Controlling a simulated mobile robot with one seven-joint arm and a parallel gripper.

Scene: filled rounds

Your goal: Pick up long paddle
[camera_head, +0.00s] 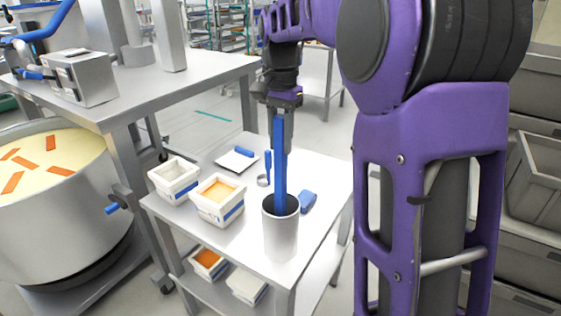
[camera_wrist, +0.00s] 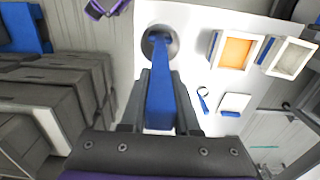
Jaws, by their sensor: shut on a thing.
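The long paddle (camera_head: 279,165) is a long blue bar standing nearly upright, its lower end inside a grey cylindrical container (camera_head: 281,232) at the table's front. My gripper (camera_head: 281,112) is shut on the upper part of the paddle. In the wrist view the paddle (camera_wrist: 160,92) runs from between the fingers of my gripper (camera_wrist: 160,115) down into the round container (camera_wrist: 160,38). The paddle's lower end is hidden inside the container.
The small white table (camera_head: 322,178) also holds two white tubs (camera_head: 220,202), a ring-ended blue tool (camera_head: 267,170), a blue-edged scraper (camera_head: 238,158) and a blue item (camera_head: 308,201). A large pot (camera_head: 50,220) stands left. A taller steel table (camera_head: 190,88) is behind.

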